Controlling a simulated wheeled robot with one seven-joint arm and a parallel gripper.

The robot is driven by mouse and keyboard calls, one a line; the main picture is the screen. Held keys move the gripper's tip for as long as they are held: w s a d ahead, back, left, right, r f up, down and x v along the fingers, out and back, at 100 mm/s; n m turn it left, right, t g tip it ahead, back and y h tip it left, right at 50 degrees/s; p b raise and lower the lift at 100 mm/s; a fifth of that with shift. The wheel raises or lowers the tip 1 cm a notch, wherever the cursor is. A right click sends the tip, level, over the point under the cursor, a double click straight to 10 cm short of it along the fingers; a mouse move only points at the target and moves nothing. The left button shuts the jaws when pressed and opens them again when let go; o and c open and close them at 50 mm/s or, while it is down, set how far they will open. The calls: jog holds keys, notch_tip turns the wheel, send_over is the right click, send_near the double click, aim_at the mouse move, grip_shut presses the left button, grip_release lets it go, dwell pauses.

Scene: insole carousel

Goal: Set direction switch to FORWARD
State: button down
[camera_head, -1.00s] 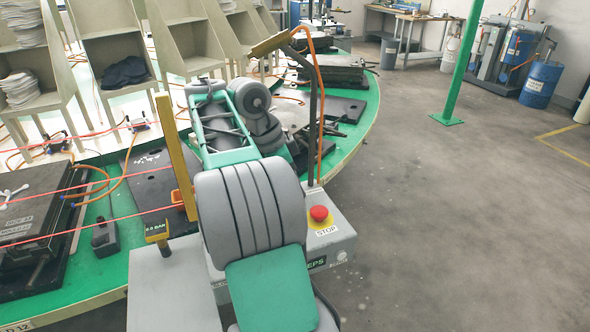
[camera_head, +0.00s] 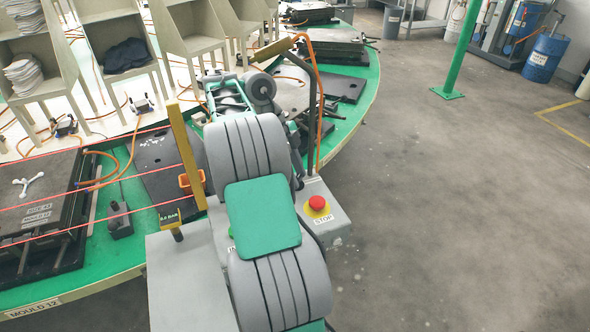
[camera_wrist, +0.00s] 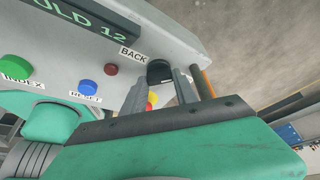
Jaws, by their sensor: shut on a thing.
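The black direction switch (camera_wrist: 159,71) sits on the grey control panel (camera_wrist: 165,32) in the wrist view, just right of the BACK label. My gripper (camera_wrist: 161,84) is at the panel, with its two grey fingers on either side of the switch and shut on it. A FORWARD label cannot be seen, and the switch's pointer direction cannot be made out. In the head view my own arm covers the gripper and the switch.
A green INDEX button (camera_wrist: 17,67), a blue RESET button (camera_wrist: 87,87) and a dark red button (camera_wrist: 110,69) are beside the switch. The red STOP button (camera_head: 317,202) is on the box right of my arm. Open floor (camera_head: 450,220) lies right.

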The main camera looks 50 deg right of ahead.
dwell(0.4)
jog(key=c, duration=1)
grip_release()
jog(key=shift+o, duration=0.2)
jog(key=shift+f, duration=0.1)
